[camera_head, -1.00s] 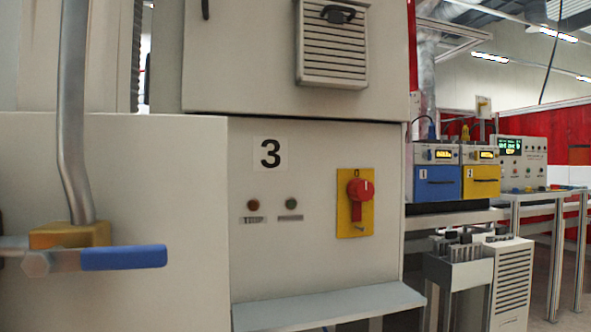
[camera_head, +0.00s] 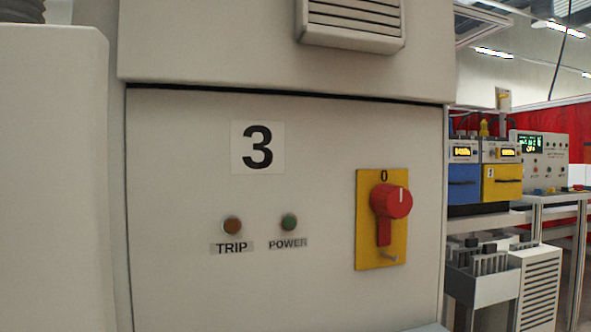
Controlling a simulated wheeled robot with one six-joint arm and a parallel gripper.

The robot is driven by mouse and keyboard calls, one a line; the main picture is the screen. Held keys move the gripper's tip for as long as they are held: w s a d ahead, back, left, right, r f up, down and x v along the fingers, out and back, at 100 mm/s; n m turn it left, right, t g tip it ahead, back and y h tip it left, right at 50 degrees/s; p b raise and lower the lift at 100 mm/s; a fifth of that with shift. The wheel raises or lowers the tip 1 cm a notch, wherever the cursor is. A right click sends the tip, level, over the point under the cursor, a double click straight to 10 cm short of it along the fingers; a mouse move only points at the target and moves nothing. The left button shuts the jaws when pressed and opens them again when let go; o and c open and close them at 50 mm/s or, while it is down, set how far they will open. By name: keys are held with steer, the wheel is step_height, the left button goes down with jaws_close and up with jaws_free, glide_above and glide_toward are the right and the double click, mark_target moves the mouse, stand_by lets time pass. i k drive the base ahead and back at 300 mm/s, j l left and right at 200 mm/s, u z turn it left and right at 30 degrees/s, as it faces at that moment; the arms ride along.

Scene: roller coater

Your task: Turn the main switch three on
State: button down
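The main switch three is a red rotary knob (camera_head: 391,203) on a yellow plate (camera_head: 368,222) at the right of a beige cabinet panel. The knob's handle hangs straight down, and its white mark points up to the "0" on the plate. A small metal peg sticks out near the plate's bottom. A label with a black "3" (camera_head: 257,147) is at the panel's upper middle. My gripper does not show in the view, so its state is hidden.
A reddish-brown TRIP lamp (camera_head: 232,225) and a green POWER lamp (camera_head: 289,222) sit left of the switch. A vent (camera_head: 352,22) juts out above. A beige cabinet edge (camera_head: 50,180) stands close at left. Blue and yellow units (camera_head: 501,180) stand on a bench at right.

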mark_target(389, 201)
steer(key=l+z, duration=0.3)
steer(key=l, duration=0.55)
steer(key=i+l+z, duration=0.1)
steer(key=l+z, duration=0.15)
steer(key=l, duration=0.6)
